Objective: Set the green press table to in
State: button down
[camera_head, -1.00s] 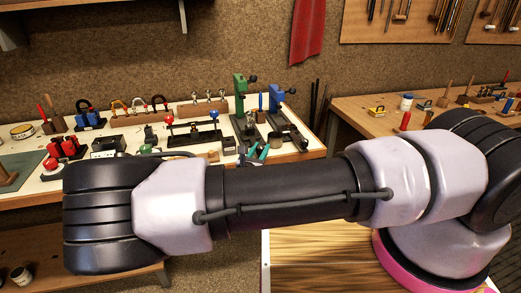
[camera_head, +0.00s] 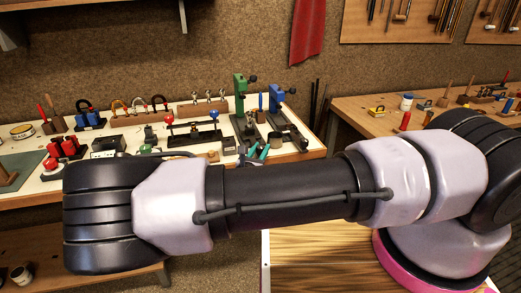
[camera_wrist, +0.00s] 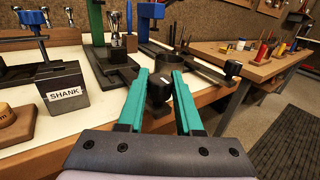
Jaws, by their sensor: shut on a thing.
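The green press (camera_head: 240,95) stands at the back right of the white-topped bench, left of a blue press (camera_head: 276,98). In the wrist view its green column (camera_wrist: 96,22) rises from a dark base with a low dark table (camera_wrist: 115,76) reaching forward. My gripper (camera_wrist: 158,86) has teal fingers, shut on a black knob (camera_wrist: 158,92) at the front of the presses. The knob appears to belong to the green press table, but the link is partly hidden by the left finger. In the head view my fingers (camera_head: 259,151) show just above my arm.
A dark cup (camera_wrist: 172,61) stands just beyond my fingers. The blue press's slide with a black knob (camera_wrist: 232,69) lies to the right. A block marked SHANK (camera_wrist: 65,95) stands to the left. A wooden bench (camera_head: 370,112) is farther right, across a gap.

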aim_at(254, 143)
dwell(0.4)
jog(key=w, duration=0.2)
jog(key=w+a, duration=0.1)
jog(key=w, duration=0.2)
jog(key=w+a, duration=0.1)
jog(key=w, duration=0.2)
jog(key=shift+a, duration=0.2)
jog(key=c, duration=0.6)
grip_release()
jog(key=shift+s, duration=0.15)
jog(key=v, duration=1)
jog(key=shift+s, duration=0.3)
